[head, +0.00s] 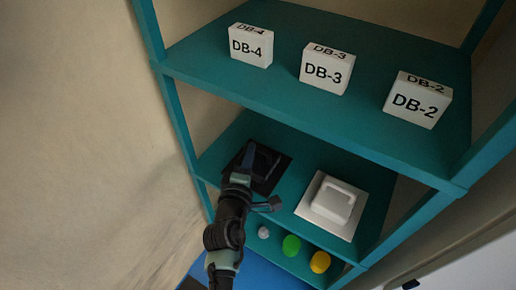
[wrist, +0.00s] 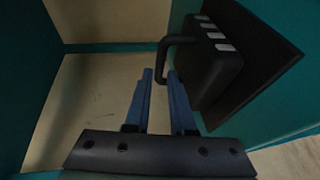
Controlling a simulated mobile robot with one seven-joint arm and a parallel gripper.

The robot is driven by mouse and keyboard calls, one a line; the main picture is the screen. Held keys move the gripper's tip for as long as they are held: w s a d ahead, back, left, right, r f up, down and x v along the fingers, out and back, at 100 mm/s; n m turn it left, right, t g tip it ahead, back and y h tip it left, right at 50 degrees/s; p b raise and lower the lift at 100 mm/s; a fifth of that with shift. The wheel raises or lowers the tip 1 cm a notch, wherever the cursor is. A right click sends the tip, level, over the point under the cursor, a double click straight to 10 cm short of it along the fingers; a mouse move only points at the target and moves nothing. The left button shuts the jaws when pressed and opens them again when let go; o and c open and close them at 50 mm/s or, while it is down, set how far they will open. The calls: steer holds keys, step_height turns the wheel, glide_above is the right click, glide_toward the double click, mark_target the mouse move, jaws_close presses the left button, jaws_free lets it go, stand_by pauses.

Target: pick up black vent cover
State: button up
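The black vent cover (head: 268,165) lies on the left part of the middle shelf in the head view. In the wrist view the black vent cover (wrist: 215,60) fills the upper right, a flat plate with a raised block, light slots and a looped handle (wrist: 162,62). My gripper (wrist: 160,75) has its two blue fingers apart, with the handle's bar between or just beyond the fingertips. I see no clear contact. In the head view my gripper (head: 248,154) is over the cover's left side and hides part of it.
A white vent cover (head: 333,204) sits to the right on the same teal shelf (head: 292,187). White boxes marked DB-4 (head: 251,46), DB-3 (head: 326,70) and DB-2 (head: 417,100) stand on the shelf above. Grey, green and yellow round items (head: 291,245) are below. A shelf post (head: 178,120) stands left.

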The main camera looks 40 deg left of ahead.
mark_target(257, 148)
steer(key=shift+d+b+x, duration=0.2)
steer(key=shift+b+x, duration=0.1)
steer(key=shift+x, duration=1.2)
steer(key=shift+d+b+x, duration=0.2)
steer(key=shift+b+x, duration=0.05)
steer(key=shift+x, duration=1.3)
steer(key=shift+w, duration=0.15)
jaws_close()
